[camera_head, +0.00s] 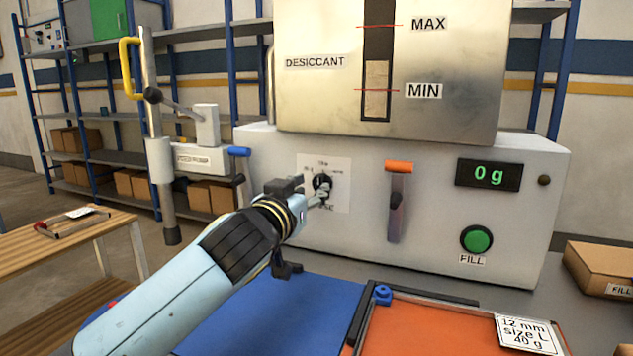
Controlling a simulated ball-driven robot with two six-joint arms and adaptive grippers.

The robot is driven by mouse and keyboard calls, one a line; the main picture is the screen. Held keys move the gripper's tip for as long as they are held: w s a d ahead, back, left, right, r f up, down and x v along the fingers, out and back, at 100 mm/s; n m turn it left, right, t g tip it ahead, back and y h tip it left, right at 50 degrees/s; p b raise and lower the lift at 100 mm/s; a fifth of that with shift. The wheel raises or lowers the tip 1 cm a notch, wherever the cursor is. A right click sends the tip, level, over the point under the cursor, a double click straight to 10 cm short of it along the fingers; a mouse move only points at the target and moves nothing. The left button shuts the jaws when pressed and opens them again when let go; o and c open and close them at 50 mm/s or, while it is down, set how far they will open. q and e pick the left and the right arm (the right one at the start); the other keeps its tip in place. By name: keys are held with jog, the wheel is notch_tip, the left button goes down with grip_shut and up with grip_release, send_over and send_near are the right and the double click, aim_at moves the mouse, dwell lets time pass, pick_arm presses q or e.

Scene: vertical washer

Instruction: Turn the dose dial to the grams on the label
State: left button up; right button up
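The dose dial (323,181) is a small black knob on a white scale plate (342,186) on the machine's front. My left gripper (312,196) is right at the dial and covers part of it and part of the printed scale. I cannot tell whether its fingers touch or grip the knob, or which mark the dial points to. The label (528,336), at the front right on the orange panel, reads "12 mm size L 40 g". The display (489,175) shows 0 g. My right gripper is out of view.
An orange-topped lever (398,198) is right of the dial, with a green FILL button (477,239) farther right. The desiccant hopper (330,95) stands above. A blue mat (265,325) and orange panel (425,332) lie in front. A cardboard box (600,268) is at right.

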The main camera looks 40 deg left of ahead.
aim_at(318, 182)
pick_arm(q)
jog(key=shift+x, duration=1.8)
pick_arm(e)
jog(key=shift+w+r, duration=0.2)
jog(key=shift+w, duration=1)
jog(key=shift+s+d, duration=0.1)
pick_arm(q)
grip_shut()
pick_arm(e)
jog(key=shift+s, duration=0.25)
